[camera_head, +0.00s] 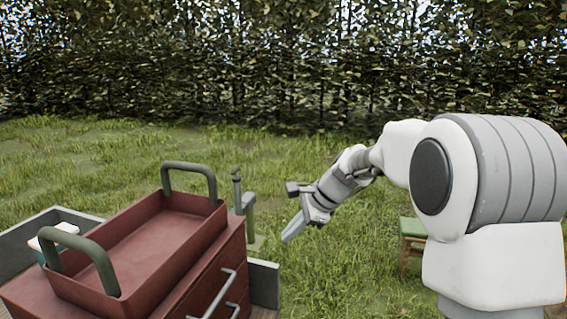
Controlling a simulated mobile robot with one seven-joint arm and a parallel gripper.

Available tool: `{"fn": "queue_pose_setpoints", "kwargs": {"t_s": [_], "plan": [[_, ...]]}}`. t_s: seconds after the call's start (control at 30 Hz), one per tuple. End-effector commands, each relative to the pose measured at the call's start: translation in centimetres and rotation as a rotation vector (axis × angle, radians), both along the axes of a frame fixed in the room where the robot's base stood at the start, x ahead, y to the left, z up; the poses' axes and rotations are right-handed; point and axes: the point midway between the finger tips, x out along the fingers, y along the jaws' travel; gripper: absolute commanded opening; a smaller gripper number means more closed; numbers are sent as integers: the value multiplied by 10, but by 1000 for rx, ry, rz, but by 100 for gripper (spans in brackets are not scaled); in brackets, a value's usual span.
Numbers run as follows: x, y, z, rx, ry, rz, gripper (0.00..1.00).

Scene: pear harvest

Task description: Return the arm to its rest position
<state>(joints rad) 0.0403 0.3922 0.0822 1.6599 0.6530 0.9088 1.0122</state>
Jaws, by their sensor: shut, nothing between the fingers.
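My arm reaches leftward from the right side of the view, its large white and grey shoulder close to the camera. My gripper (291,232) hangs out over the grass, tilted down and to the left. Its fingers look closed together and hold nothing. It is to the right of the red tray box and apart from it in the picture.
A red open tray (160,250) with two green handles sits on a red drawer cabinet (225,285) at the left. A grey-walled bed (265,285) surrounds it. A green stool (412,228) stands partly behind my arm. Open grass and a hedge (200,70) lie beyond.

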Motion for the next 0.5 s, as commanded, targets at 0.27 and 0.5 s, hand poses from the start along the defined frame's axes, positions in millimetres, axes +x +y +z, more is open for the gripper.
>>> {"fn": "queue_pose_setpoints", "kwargs": {"t_s": [0.27, 0.5], "plan": [[-84, -31, 50, -244, -208, 288, 0], [-158, -60, 72, -457, -351, 536, 0]]}}
